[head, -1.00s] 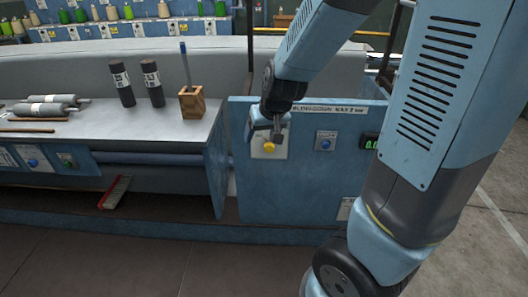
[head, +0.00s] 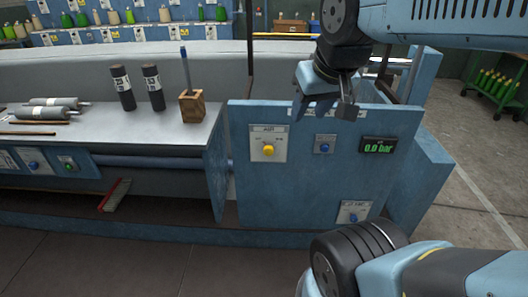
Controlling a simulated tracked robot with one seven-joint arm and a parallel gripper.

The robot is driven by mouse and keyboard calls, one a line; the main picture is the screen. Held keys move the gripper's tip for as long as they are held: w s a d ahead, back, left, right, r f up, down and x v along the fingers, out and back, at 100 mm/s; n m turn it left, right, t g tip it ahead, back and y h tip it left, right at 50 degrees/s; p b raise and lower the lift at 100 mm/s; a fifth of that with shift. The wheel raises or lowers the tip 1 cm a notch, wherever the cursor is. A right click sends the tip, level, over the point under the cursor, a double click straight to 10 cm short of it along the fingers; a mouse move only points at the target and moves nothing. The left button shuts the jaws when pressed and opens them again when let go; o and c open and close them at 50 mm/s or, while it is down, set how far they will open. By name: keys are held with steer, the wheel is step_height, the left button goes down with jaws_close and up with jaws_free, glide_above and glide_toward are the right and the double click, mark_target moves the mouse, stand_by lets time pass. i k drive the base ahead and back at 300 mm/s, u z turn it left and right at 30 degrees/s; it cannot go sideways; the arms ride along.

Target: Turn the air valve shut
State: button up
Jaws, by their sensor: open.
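The blue panel (head: 300,190) stands upright at the end of the bench. On its upper left is a pale plate (head: 260,137) with a yellow knob (head: 268,150), which looks like the air valve. A display (head: 378,146) to its right reads 0.0 bar. My gripper (head: 324,108) is open and empty. It hangs at the panel's top edge, above and to the right of the yellow knob, apart from it. It covers part of the label strip along the panel's top.
A blue button (head: 324,145) sits between knob and display, and another button plate (head: 353,212) is lower right. The bench (head: 100,140) holds dark cylinders (head: 122,88) and a wooden box (head: 192,105). A red brush (head: 115,195) lies below. A green cart (head: 497,85) stands back right.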

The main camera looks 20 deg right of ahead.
mark_target(268, 150)
steer(key=z, duration=1.75)
steer(key=i, duration=0.1)
steer(key=u, duration=3.9)
steer(key=k, duration=1.05)
steer(key=z, duration=1.5)
steer(key=i, duration=0.5)
steer(key=z, duration=0.1)
